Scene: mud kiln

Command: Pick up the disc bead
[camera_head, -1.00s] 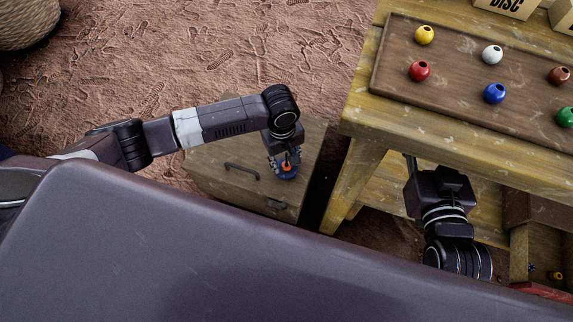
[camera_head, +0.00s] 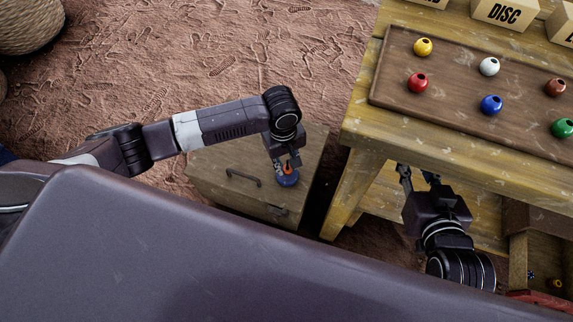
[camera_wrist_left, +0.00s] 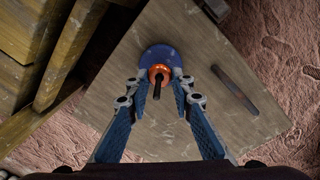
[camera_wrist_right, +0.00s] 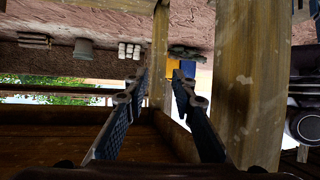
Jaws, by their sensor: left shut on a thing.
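My left gripper (camera_head: 286,164) points down over a wooden cabinet top (camera_head: 222,156). In the left wrist view its fingers (camera_wrist_left: 161,84) are shut on an orange ring-like piece (camera_wrist_left: 158,73) with a dark peg, above a round blue base (camera_wrist_left: 159,53). Whether the orange piece touches the base cannot be told. My right gripper (camera_head: 420,178) is open and empty by the table's lower shelf; its parted fingers (camera_wrist_right: 159,78) show in the right wrist view. Small blue (camera_head: 531,274) and yellow-orange (camera_head: 557,283) items lie in a wooden drawer; I cannot tell whether either is the disc bead.
The table (camera_head: 400,132) bears a brown tray (camera_head: 455,88) with several round coloured beads. A wooden block marked DISC (camera_head: 503,13) stands behind it. The table leg (camera_head: 352,195) stands right of the cabinet. Bare reddish ground lies behind the left arm.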

